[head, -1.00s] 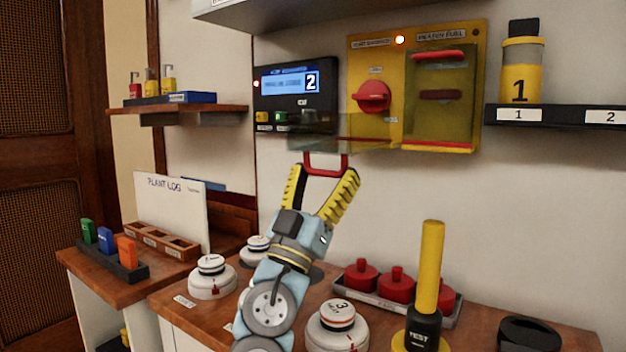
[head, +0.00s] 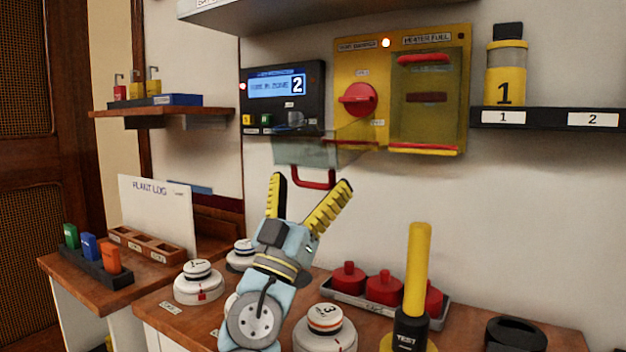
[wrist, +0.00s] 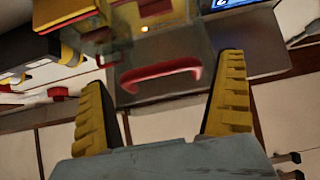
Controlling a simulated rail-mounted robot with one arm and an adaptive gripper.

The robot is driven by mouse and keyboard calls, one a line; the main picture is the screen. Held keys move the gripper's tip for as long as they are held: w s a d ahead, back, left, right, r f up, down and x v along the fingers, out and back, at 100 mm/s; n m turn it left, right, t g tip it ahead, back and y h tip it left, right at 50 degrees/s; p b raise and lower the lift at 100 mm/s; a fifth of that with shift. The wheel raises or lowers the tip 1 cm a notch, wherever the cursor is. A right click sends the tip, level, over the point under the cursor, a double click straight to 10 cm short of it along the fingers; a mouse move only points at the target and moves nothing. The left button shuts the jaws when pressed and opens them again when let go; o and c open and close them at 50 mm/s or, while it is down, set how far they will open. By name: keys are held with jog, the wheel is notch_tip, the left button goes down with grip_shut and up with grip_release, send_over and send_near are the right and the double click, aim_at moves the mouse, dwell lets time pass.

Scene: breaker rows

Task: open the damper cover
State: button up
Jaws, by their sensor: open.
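The damper cover (head: 292,152) is a see-through flap with a red bar handle (head: 317,184). It stands out from the lower left of the yellow panel (head: 345,75), lifted clear of the red knob (head: 358,98). In the wrist view the cover (wrist: 185,52) and its handle (wrist: 160,74) lie ahead of my fingers. My gripper (head: 312,183) is open just below the handle, its yellow ribbed fingers spread to either side. It also shows in the wrist view (wrist: 163,80) with nothing between the pads. I cannot tell whether a finger touches the handle.
A second see-through cover (head: 428,100) lies shut over the panel's right half. A dark display box (head: 285,92) is left of the panel. Below, the bench holds white round units, red knobs in a tray (head: 350,295) and a tall yellow tester (head: 417,270).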

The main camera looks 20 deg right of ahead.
jog(key=v, duration=1.1)
jog(key=shift+d, duration=0.15)
